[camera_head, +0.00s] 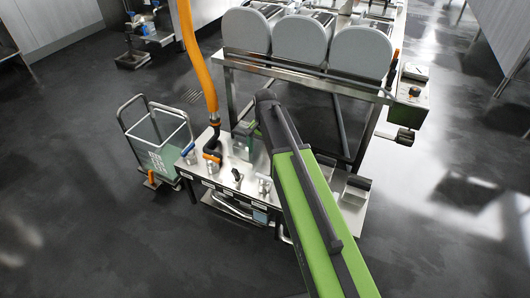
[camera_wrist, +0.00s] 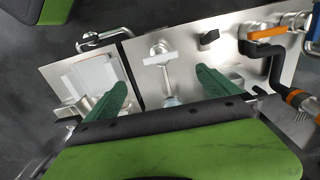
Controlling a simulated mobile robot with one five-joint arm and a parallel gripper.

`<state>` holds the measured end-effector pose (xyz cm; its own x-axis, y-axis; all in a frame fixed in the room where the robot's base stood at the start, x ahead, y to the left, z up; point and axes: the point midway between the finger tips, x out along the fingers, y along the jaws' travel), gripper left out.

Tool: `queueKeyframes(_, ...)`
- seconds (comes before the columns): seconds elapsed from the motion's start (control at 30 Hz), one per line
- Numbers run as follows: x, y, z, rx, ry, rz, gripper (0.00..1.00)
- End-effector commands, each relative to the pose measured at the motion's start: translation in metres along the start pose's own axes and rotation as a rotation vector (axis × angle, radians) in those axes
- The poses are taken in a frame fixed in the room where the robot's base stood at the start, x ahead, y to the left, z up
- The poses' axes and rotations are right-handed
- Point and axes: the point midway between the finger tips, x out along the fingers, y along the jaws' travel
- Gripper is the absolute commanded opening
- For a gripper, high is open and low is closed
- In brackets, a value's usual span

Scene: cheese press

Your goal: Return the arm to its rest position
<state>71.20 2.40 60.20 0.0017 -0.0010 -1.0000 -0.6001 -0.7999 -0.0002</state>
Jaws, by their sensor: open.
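My green and black arm (camera_head: 310,210) reaches from the lower right of the head view over the steel panel (camera_head: 222,176) of the cheese press. In the wrist view, the two green fingers of my gripper (camera_wrist: 161,98) stand wide apart with nothing held between them. A metal T-handled valve (camera_wrist: 160,56) on the panel shows between and beyond the fingers. I cannot tell how far the fingers are from the panel. In the head view the fingertips are mostly hidden by the arm.
An orange hose (camera_head: 196,60) rises at the panel's left. A clear bin on a cart (camera_head: 160,140) stands farther left. Grey rounded press ends (camera_head: 301,40) on a steel frame are behind the arm. Dark floor (camera_head: 80,220) at the left front is clear.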

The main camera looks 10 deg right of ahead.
Motion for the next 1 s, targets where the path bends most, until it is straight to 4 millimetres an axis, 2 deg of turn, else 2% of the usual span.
queueKeyframes(0.03,-0.022,0.0,0.0,0.0,0.0,0.0,1.0)
queueKeyframes(0.17,-0.036,0.0,0.0,0.0,0.001,0.0,1.0)
queueKeyframes(0.7,-0.035,0.001,-0.001,0.002,0.001,0.0,1.0)
queueKeyframes(0.77,-0.035,0.008,0.001,0.009,0.0,0.0,1.0)
queueKeyframes(0.83,-0.035,0.022,0.012,0.015,0.0,0.0,1.0)
queueKeyframes(1.0,-0.035,0.065,0.054,-0.127,-0.001,0.0,1.0)
